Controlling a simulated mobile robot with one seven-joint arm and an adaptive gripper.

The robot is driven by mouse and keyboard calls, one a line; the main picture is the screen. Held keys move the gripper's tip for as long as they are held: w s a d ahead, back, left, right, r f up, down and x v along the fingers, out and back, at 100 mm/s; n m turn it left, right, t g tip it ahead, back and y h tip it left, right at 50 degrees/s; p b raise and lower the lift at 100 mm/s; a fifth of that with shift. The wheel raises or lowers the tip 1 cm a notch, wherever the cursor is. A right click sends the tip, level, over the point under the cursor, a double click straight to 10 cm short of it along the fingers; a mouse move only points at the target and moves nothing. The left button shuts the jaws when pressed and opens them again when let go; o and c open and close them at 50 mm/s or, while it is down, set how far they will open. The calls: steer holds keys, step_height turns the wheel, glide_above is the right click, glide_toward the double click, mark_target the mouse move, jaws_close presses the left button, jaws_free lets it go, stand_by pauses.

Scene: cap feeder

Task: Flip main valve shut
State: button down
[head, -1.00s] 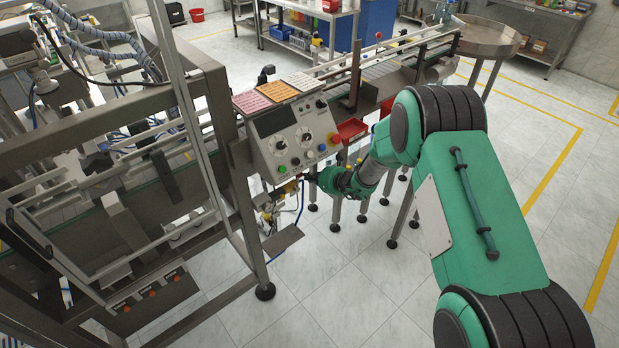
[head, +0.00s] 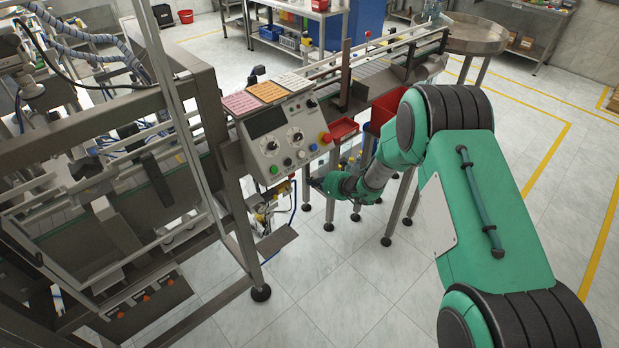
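Below the control panel, a small cluster of yellow and metal fittings with a blue hose (head: 268,203) hangs at the machine frame. The main valve seems to be among these fittings, but its handle is too small to make out, so I cannot tell its position. My gripper (head: 317,183) is a small dark shape at the end of my green arm, to the right of the fittings and below the panel's lower right corner. It appears apart from the fittings. Its fingers are too small to tell open from shut, and I see nothing clearly held.
The control panel (head: 284,138) with knobs, buttons and a red stop button overhangs the fittings. A small metal shelf (head: 275,243) juts out below them. Red bins (head: 343,129) and conveyor legs stand behind my arm. The floor in front is clear.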

steer(key=s+d+r+p, duration=0.1)
steer(key=s, duration=0.5)
steer(key=shift+d+r, duration=0.15)
steer(key=shift+d, duration=0.2)
steer(key=shift+w, duration=0.1)
